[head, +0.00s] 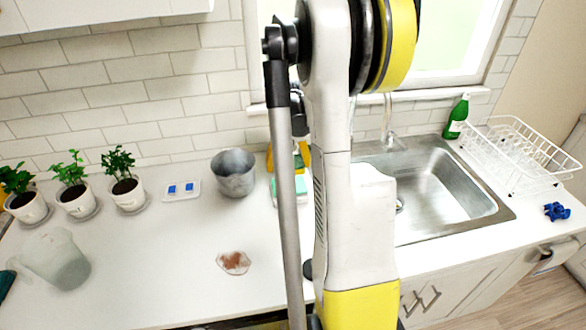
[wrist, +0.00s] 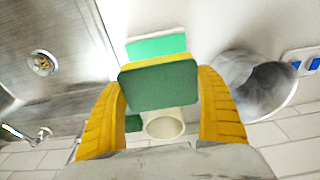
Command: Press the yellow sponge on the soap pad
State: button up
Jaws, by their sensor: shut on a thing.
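The yellow sponge (wrist: 160,83) with a dark green scouring face is between the yellow fingers of my gripper (wrist: 162,76) in the wrist view. My gripper is shut on it from both sides. The light green soap pad (wrist: 157,45) shows just beyond the sponge, its nearer part hidden by it. I cannot tell whether sponge and pad touch. In the head view my arm covers most of my gripper (head: 287,157), and only part of the soap pad (head: 302,191) shows on the counter beside the arm.
A grey metal pot (head: 233,174) stands close to the left of my gripper. The sink (head: 440,190) is to the right, with a dish rack (head: 515,155) beyond. A stained patch (head: 233,262) lies on the counter in front. Potted plants (head: 75,190) stand farther left.

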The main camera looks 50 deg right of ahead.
aim_at(289, 185)
jog(key=shift+s+f+b, duration=0.1)
jog(key=shift+f+b, duration=0.4)
jog(key=shift+f, duration=0.3)
jog(key=shift+f+b, duration=1.3)
jog(key=shift+f, duration=0.75)
jog(key=shift+f+b, duration=1)
jog(key=shift+f, duration=0.15)
dwell(0.6)
jog(key=shift+r+p, duration=2.35)
jog(key=shift+r, duration=1.2)
